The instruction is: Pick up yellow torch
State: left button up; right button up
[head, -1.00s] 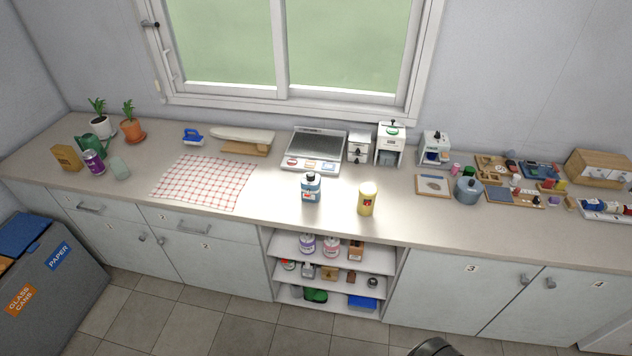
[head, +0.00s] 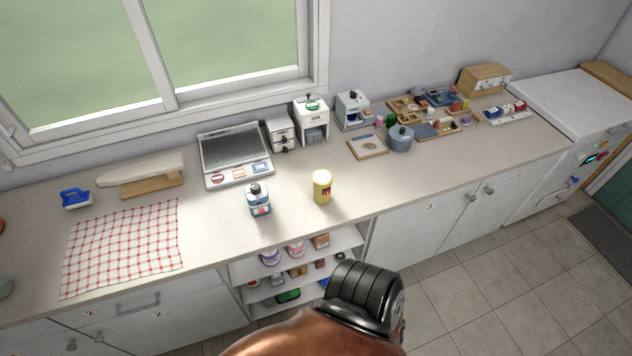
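The yellow torch (head: 322,187) looks like a short upright yellow cylinder with a pale, bright top and a small dark-and-red label. It stands on the countertop (head: 340,215) near its front edge, to the right of a blue and white bottle (head: 258,199). Nothing touches or covers it. Neither of my grippers shows in the head view, so their state and distance from the torch are hidden.
A kitchen scale (head: 236,156), small white appliances (head: 311,121) and a grey pot (head: 400,138) stand behind the torch. A checked cloth (head: 124,247) lies at left. Open shelves (head: 345,237) are below the counter. A brown and black shape covers the bottom middle.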

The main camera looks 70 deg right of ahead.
aim_at(322, 179)
jog(key=z, duration=0.5)
jog(key=i, duration=0.7)
jog(key=z, duration=0.8)
